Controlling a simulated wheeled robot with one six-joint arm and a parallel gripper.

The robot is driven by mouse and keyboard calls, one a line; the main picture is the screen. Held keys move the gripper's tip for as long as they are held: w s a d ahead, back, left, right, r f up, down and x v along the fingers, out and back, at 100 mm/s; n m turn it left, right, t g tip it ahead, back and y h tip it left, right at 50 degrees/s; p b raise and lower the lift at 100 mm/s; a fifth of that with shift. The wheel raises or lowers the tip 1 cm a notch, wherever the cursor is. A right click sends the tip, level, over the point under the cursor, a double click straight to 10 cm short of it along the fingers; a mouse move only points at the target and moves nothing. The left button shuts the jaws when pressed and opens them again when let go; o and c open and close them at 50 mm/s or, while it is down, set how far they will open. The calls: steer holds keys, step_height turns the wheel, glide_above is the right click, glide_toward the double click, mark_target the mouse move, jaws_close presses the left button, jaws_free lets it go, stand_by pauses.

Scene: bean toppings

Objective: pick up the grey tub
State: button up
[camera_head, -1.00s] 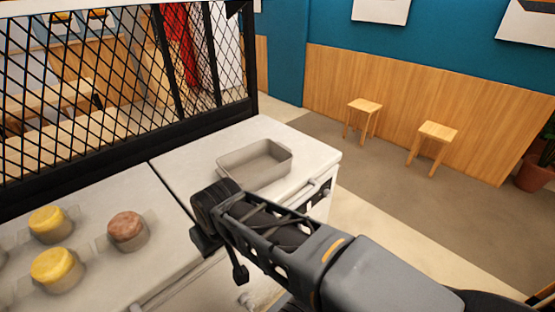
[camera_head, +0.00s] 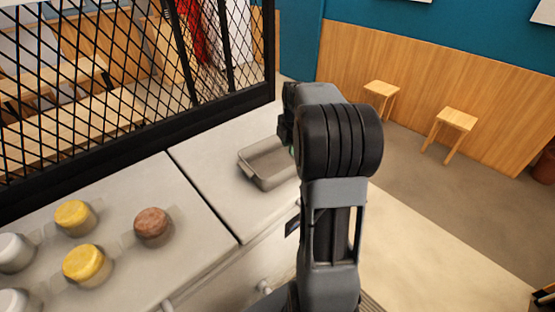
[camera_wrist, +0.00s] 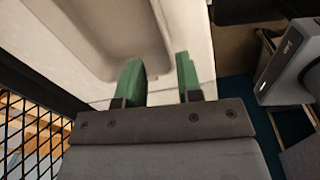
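The grey tub (camera_head: 262,172) is an empty, shallow rectangular tray on the white counter. My arm hides its right end in the head view. My gripper's green fingers (camera_wrist: 158,76) are apart, with nothing seen clamped between them. In the wrist view the tub (camera_wrist: 118,35) fills the upper left, and the fingers are by its near right side. I cannot tell whether they touch it. In the head view my gripper is mostly hidden behind my arm at the tub's right end.
A black mesh screen (camera_head: 130,90) stands along the counter's back edge. Several round containers with yellow, brown and white tops, such as the brown one (camera_head: 153,226), stand at the left. Two wooden stools (camera_head: 456,119) are on the floor beyond.

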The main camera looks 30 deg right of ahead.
steer(key=shift+n, duration=0.7)
steer(key=shift+w+d+f+p, duration=0.25)
steer(key=shift+f+p, duration=0.2)
steer(key=shift+f, duration=1.95)
steer(key=shift+w+d+f+p, duration=0.3)
steer(key=shift+f+p, duration=0.15)
steer(key=shift+f, duration=2)
steer(key=shift+w+d+f+p, duration=0.25)
steer(key=shift+f+p, duration=0.2)
steer(key=shift+f, duration=1.95)
jaws_close()
